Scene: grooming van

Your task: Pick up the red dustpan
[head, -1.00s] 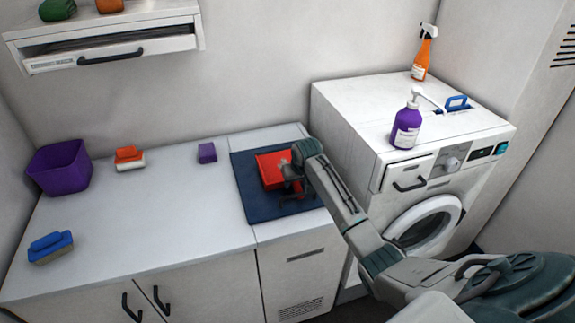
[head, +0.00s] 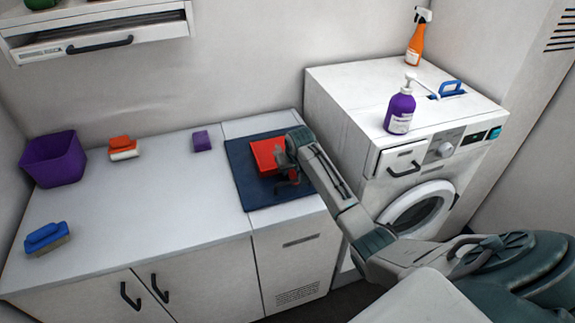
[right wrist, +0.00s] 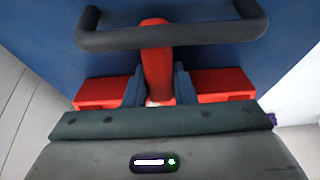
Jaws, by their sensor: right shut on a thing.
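The red dustpan (head: 264,157) is over the dark blue mat (head: 243,180) on the right part of the counter. My right gripper (head: 284,182) reaches it from the right and partly covers it in the head view. In the right wrist view, the two fingers of my right gripper (right wrist: 158,88) are shut on the dustpan's red handle (right wrist: 157,58). Red parts of the dustpan (right wrist: 222,83) show on both sides of the fingers. I cannot tell whether the dustpan touches the mat. My left gripper is not in view.
A purple bin (head: 55,160), an orange brush (head: 123,148), a purple block (head: 202,141) and a blue brush (head: 46,238) stand on the counter. The washing machine (head: 345,100), right of the mat, bears a purple pump bottle (head: 400,110) and an orange spray bottle (head: 416,42). Mid-counter is clear.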

